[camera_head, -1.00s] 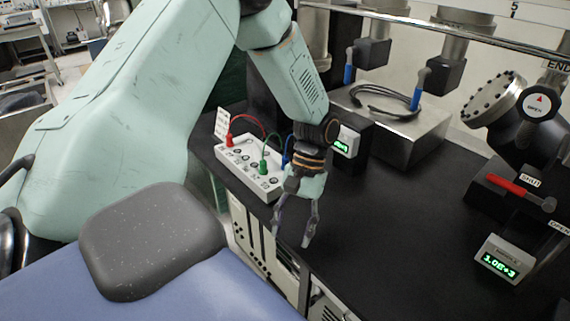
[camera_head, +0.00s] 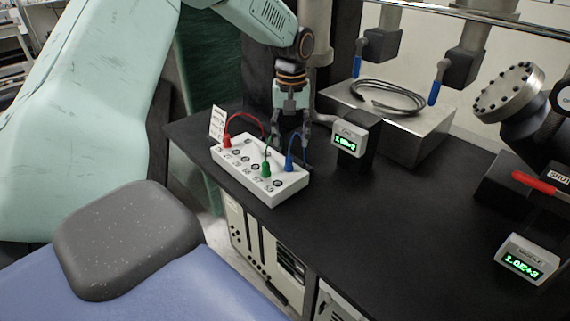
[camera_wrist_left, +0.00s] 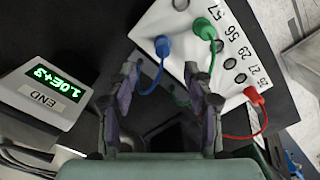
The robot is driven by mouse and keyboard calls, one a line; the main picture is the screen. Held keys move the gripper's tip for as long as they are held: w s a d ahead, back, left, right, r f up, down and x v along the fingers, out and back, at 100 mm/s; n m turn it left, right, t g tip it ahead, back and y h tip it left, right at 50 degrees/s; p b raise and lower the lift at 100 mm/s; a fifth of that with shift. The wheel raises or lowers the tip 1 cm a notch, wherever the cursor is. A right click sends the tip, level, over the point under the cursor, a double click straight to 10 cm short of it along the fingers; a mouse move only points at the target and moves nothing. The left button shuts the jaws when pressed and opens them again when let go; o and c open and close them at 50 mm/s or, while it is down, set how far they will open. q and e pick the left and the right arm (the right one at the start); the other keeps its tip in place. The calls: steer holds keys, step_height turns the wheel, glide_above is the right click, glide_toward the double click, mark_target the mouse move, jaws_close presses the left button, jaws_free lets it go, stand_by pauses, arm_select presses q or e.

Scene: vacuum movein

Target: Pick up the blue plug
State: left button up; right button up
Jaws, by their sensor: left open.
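The blue plug (camera_head: 290,161) stands upright in the white socket box (camera_head: 259,187), at its right back side, with a blue cable running off behind it. It also shows in the left wrist view (camera_wrist_left: 162,46), beyond the fingertips. A green plug (camera_head: 266,169) and a red plug (camera_head: 227,141) stand in the same box. My left gripper (camera_head: 291,141) points down just behind the box. In the left wrist view the left gripper (camera_wrist_left: 165,82) is open and empty, with the blue cable between its fingers. The right gripper is in neither view.
A small END display (camera_head: 349,139) stands right of the gripper. Behind it is a metal box (camera_head: 424,128) with a coiled cable. Another display (camera_head: 527,259) and a red handle (camera_head: 535,182) are at the right. The black bench top (camera_head: 400,220) between is clear.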

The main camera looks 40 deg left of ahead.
mark_target(289, 158)
arm_select(q)
steer(key=shift+d+f, duration=0.35)
steer(key=shift+f, duration=0.5)
steer(key=f, duration=0.3)
steer(key=s+f, duration=0.1)
steer(key=shift+a+f+b, duration=0.15)
steer(key=shift+a+b, duration=0.2)
steer(key=shift+w+d+f, duration=0.1)
steer(key=shift+w+f, duration=0.05)
steer(key=shift+f, duration=0.15)
steer(key=shift+c, duration=0.5)
steer(key=c, duration=0.9)
jaws_close()
